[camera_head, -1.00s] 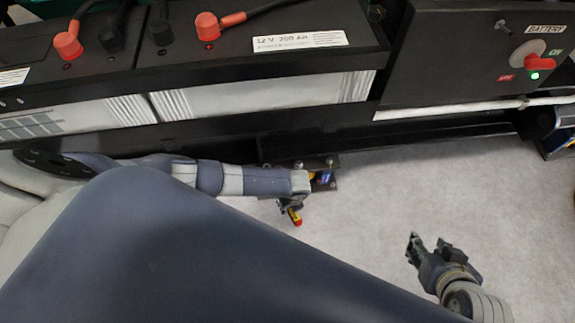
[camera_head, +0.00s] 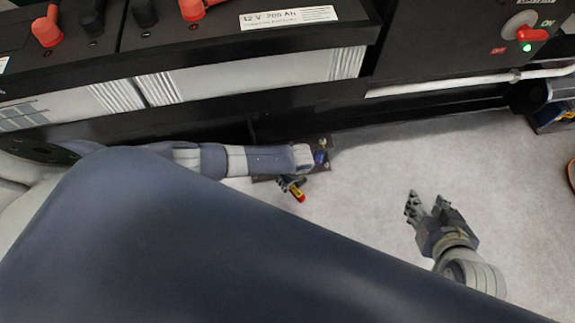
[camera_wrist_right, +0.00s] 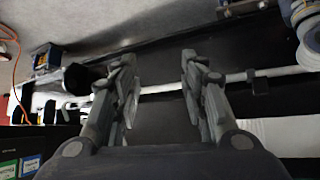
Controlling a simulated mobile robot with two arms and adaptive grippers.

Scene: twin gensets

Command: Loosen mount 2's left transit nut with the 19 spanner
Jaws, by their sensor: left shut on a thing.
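My left gripper (camera_head: 291,184) is at the mount (camera_head: 322,147) by the foot of the black genset frame, at the end of my left arm. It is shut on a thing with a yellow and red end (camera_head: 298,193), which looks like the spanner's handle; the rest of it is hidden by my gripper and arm. A small blue part shows on the mount, but I cannot make out the left transit nut. My right gripper (camera_head: 427,206) is open and empty over the pale floor. Its two spread fingers also show in the right wrist view (camera_wrist_right: 157,85).
Batteries with red and black terminal caps (camera_head: 47,27) stand on the black frame above my left arm. A battery switch panel (camera_head: 470,45) with a red knob is at upper right. A white pipe (camera_head: 450,83) runs below it. The floor (camera_head: 390,165) between my grippers is clear.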

